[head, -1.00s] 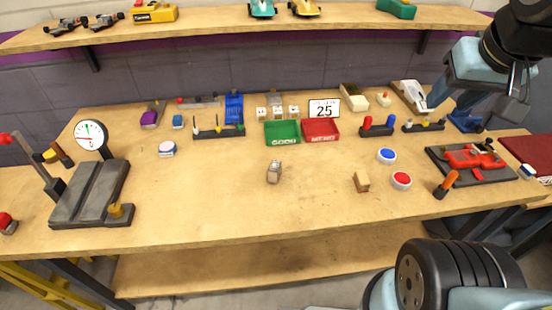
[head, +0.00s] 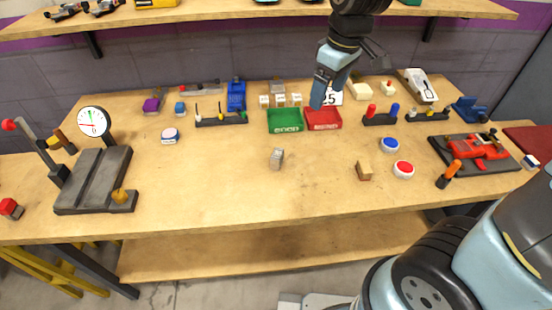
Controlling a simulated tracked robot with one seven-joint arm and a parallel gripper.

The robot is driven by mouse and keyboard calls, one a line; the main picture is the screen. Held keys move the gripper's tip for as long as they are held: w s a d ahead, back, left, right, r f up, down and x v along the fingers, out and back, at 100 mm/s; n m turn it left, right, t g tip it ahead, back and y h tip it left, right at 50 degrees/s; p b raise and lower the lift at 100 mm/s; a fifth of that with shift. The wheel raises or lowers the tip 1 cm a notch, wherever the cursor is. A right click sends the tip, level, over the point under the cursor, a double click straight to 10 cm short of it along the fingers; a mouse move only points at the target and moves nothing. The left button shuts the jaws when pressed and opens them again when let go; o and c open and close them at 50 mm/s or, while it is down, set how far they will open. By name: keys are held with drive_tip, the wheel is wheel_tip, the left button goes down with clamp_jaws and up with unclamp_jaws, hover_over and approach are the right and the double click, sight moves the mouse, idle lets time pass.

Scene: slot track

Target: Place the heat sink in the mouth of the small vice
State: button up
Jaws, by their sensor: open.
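A small grey block (head: 277,158), which looks like the heat sink, sits alone on the middle of the wooden bench. A small blue device (head: 470,108) at the back right looks like the small vice; its mouth is too small to make out. My gripper (head: 332,84) is open and appears empty. It is raised in front of the back wall, over the area of the red tray, behind and right of the grey block and well apart from it.
Green tray (head: 285,126) and red tray (head: 322,124) stand behind the block. A wooden block (head: 364,170), red button (head: 403,169) and blue button (head: 389,145) are to its right. A dial stand (head: 95,180) fills the left. The front middle of the bench is clear.

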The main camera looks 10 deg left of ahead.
sight(277, 154)
drive_tip(key=s+a+f+n+g+h, duration=0.1)
drive_tip(key=a+f+n, duration=0.4)
drive_tip(key=a+f, duration=0.45)
drive_tip(key=f, duration=0.4)
drive_tip(key=a+f, duration=0.1)
drive_tip(key=f, duration=0.7)
drive_tip(key=shift+a+f, duration=0.3)
drive_tip(key=c, duration=1.2)
drive_tip(key=shift+r, duration=0.15)
